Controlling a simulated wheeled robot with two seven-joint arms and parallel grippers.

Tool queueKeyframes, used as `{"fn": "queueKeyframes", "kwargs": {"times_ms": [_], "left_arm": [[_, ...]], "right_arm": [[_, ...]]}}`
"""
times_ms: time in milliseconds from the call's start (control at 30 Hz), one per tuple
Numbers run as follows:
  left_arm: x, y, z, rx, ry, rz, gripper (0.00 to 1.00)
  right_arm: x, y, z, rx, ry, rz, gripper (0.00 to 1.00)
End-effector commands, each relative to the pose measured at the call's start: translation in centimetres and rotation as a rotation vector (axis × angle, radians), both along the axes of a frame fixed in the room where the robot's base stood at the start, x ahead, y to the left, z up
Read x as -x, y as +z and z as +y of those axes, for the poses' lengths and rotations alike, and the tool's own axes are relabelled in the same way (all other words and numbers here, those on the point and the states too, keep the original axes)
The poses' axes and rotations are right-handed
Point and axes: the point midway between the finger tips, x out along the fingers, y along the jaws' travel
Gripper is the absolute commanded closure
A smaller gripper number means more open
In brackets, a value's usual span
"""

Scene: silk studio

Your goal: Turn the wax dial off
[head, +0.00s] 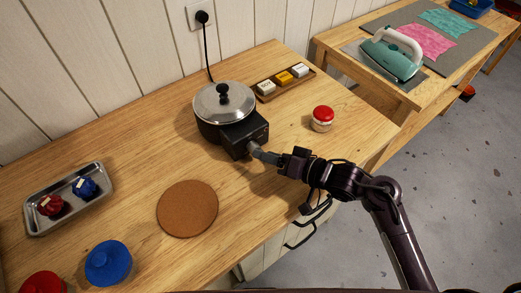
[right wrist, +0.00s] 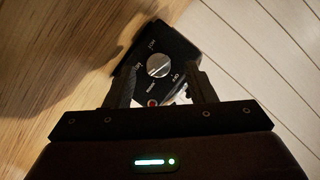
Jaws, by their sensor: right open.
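The wax dial (right wrist: 158,65) is a silver round knob on the black control box (head: 255,130) of the wax pot. In the right wrist view it lies between and beyond my fingertips, with printed labels around it too small to read surely. The wax pot (head: 205,122) is dark, with a silver lid (head: 224,97) and black knob. My right gripper (head: 258,152) is open at the front of the control box and hides the dial in the head view. Its fingers also show in the right wrist view (right wrist: 160,85), apart and on either side of the dial. My left gripper is not in view.
A cork mat (head: 187,208) lies in front of the pot. A metal tray (head: 40,226) with red and blue pieces is at left. A red-topped jar (head: 322,118) and a wooden block tray (head: 310,78) stand to the right. A black cord (head: 207,55) runs to the wall socket.

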Motion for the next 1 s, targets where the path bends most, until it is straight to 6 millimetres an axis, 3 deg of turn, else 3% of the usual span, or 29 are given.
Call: {"fn": "queueKeyframes", "kwargs": {"times_ms": [233,567,900,1000], "left_arm": [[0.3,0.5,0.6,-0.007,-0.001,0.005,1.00],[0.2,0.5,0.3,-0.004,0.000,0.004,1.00],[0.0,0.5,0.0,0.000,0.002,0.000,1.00],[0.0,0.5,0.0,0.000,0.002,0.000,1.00]], "right_arm": [[-1.6,-0.7,2.3,0.002,-0.002,-0.001,0.50],[-1.8,-0.9,2.7,0.003,0.000,-0.002,0.50],[-1.8,-0.9,2.6,0.004,-0.001,-0.002,0.94],[-1.8,-0.9,2.6,0.006,-0.001,-0.003,0.94]]}}
